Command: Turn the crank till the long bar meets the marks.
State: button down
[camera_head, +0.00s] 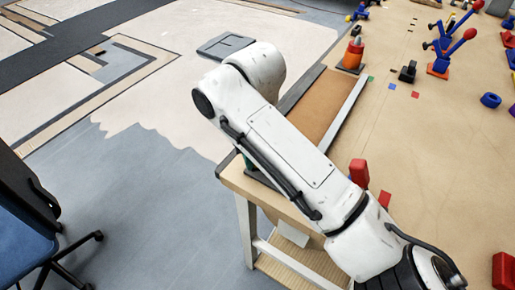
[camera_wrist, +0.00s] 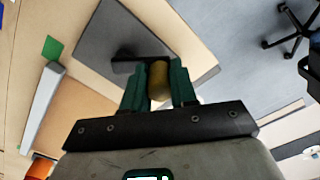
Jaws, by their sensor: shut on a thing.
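In the wrist view my gripper (camera_wrist: 159,80) has its green fingers closed on both sides of a yellow-brown rounded crank knob (camera_wrist: 158,78). A black crank arm (camera_wrist: 127,62) shows beside the knob, above a dark grey plate (camera_wrist: 110,32). The long light-grey bar (camera_wrist: 42,105) lies along the edge of a brown panel (camera_wrist: 72,118) at the left. The same bar (camera_head: 346,110) runs beside the brown panel (camera_head: 322,100) in the head view. A green square mark (camera_wrist: 53,48) lies just off one bar end, apart from it. My arm hides the crank in the head view.
The table (camera_head: 440,150) carries red blocks (camera_head: 359,172), an orange cone-like object (camera_head: 353,55) and blue-red lever pieces (camera_head: 445,55). Small coloured squares (camera_head: 392,87) lie flat on it. A blue chair (camera_head: 25,235) stands at the lower left, on open floor.

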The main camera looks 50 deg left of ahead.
jog(key=shift+w+a+m, duration=0.1)
jog(key=shift+m, duration=0.3)
jog(key=c, duration=0.9)
grip_release()
notch_tip(320, 180, up, 11)
jog(key=shift+f+p, duration=0.1)
jog(key=shift+p, duration=0.4)
jog(key=shift+f, duration=0.1)
